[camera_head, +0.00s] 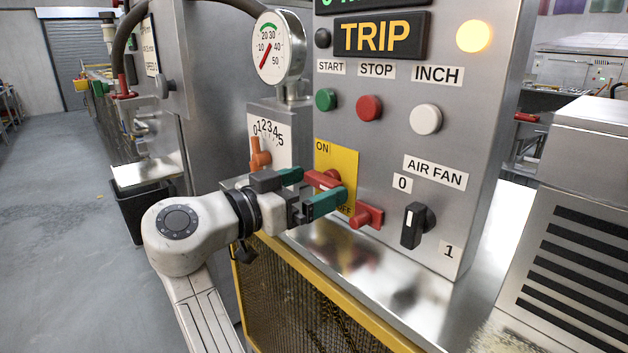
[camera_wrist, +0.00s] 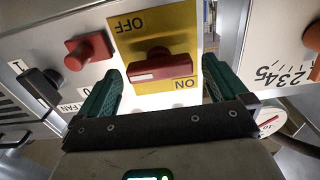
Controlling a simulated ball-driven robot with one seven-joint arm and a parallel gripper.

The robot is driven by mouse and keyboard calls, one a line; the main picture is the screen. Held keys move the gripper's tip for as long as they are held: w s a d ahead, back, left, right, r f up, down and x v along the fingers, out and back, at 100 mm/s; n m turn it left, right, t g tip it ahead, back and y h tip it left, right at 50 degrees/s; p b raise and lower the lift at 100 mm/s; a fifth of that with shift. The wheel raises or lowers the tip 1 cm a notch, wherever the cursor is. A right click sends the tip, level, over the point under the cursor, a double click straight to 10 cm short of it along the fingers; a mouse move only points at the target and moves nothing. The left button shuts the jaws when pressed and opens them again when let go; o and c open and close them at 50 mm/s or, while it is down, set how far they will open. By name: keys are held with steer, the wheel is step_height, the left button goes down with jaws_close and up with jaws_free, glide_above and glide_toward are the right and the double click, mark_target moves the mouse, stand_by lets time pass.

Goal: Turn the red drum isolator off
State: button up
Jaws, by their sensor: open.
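The red drum isolator (camera_head: 326,179) is a red bar handle on a yellow plate (camera_head: 345,163) marked ON at the top and OFF at the bottom. In the wrist view the handle (camera_wrist: 158,67) lies crosswise, with a white mark at its left end; the plate (camera_wrist: 180,38) appears upside down. My gripper (camera_head: 320,186) is open in front of the plate, its teal fingers spread to either side of the handle. The wrist view shows a gap between each finger and the handle. In the head view the fingers partly hide the handle and the OFF label.
A second red knob (camera_head: 367,217) sits close to the plate's lower right. The black air fan switch (camera_head: 413,226) is further right, and an orange lever (camera_head: 259,153) with a number scale is to the left. Start, stop and inch buttons are above. A yellow-framed mesh guard (camera_head: 330,310) is below.

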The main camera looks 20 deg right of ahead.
steer(key=shift+w+d, duration=0.15)
steer(key=shift+d, duration=0.35)
steer(key=c, duration=1)
steer(key=shift+o, duration=0.2)
